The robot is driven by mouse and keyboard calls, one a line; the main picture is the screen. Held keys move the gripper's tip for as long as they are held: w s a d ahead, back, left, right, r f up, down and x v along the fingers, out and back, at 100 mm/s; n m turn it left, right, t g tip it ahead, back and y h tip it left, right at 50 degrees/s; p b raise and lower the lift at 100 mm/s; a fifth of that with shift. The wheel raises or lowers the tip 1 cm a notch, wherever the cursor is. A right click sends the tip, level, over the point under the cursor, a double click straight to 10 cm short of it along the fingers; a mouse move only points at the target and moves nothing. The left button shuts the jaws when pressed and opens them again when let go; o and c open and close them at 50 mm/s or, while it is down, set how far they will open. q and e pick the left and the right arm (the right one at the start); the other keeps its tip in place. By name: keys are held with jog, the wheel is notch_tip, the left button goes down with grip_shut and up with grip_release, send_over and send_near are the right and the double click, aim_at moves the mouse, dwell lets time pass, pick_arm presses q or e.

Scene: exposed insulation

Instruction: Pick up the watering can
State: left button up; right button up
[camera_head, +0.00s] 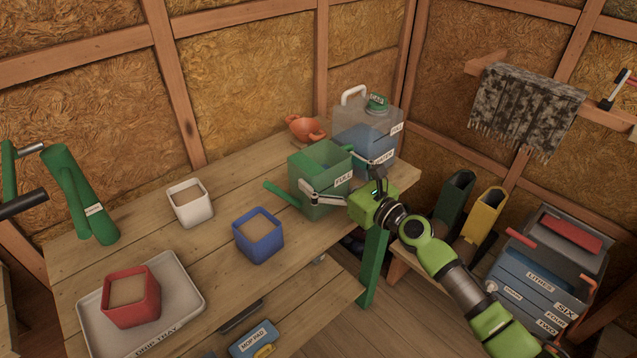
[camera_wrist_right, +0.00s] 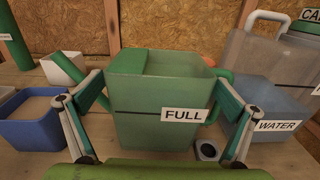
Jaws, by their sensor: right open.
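The watering can (camera_head: 318,180) is a translucent green box with a "FULL" label and a green spout reaching left. It stands upright near the right end of the wooden bench. In the right wrist view the can (camera_wrist_right: 158,122) fills the middle. My right gripper (camera_head: 345,177) is open, with one finger on each side of the can's near face. In the wrist view a gap shows between the can and the fingers.
A clear water container (camera_head: 365,125) stands close behind the can, with an orange pot (camera_head: 305,128) beside it. A blue pot (camera_head: 258,236), a white pot (camera_head: 190,204), a drip tray (camera_head: 185,290) with a red pot (camera_head: 131,297), and a green labelled tube (camera_head: 80,195) occupy the bench leftward.

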jog(key=c, duration=1.6)
jog(key=shift+w+r, duration=0.1)
jog(key=shift+r, duration=0.15)
jog(key=c, duration=0.3)
jog(key=shift+r, duration=0.1)
